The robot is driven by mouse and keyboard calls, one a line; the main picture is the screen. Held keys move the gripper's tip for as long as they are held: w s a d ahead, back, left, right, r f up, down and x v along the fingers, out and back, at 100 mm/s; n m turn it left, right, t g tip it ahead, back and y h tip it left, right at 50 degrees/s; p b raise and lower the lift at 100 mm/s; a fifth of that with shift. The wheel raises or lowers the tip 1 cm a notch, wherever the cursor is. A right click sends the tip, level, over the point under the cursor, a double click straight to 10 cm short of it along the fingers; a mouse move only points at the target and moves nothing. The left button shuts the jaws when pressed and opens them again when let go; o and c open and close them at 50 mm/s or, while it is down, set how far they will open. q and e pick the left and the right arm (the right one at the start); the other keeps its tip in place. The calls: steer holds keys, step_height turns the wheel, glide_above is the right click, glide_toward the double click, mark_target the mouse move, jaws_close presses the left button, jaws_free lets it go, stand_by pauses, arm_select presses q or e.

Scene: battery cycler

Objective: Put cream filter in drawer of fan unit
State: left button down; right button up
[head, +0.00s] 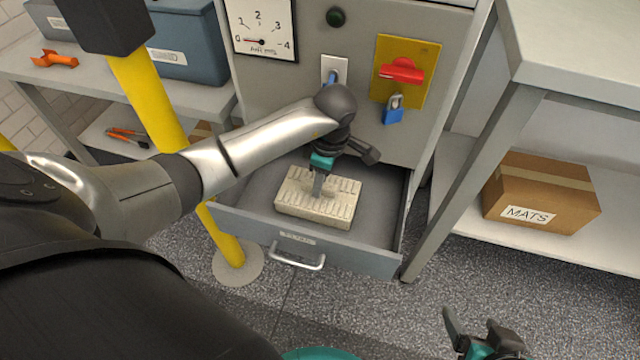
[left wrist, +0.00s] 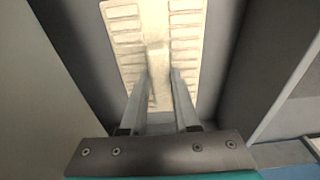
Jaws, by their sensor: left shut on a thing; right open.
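The cream filter (head: 342,203) is a flat ribbed block inside the open drawer (head: 362,257) of the grey fan unit (head: 300,100). It lies low in the drawer, surrounded by the drawer walls; I cannot tell whether it touches the floor. My left gripper (head: 318,190) reaches down into the drawer and is shut on the filter's middle ridge. The filter also shows in the left wrist view (left wrist: 125,30), with the two fingers of my left gripper (left wrist: 160,95) on either side of its ridge. My right gripper (head: 470,330) is open and empty, low in front of the drawer.
A yellow post (head: 150,100) stands left of the drawer. A shelf with a cardboard box (head: 541,192) marked MATS is at the right. A red switch (head: 401,70) and blue padlock (head: 394,110) sit above the drawer. The drawer has bare floor around the filter.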

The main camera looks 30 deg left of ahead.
steer(key=shift+w+a, duration=0.15)
arm_select(q)
steer(key=shift+f, duration=0.1)
steer(key=shift+f, duration=0.1)
steer(key=c, duration=0.7)
jaws_free()
steer(key=shift+o, duration=0.2)
arm_select(e)
steer(key=shift+w+a, duration=0.15)
steer(key=shift+a, duration=0.05)
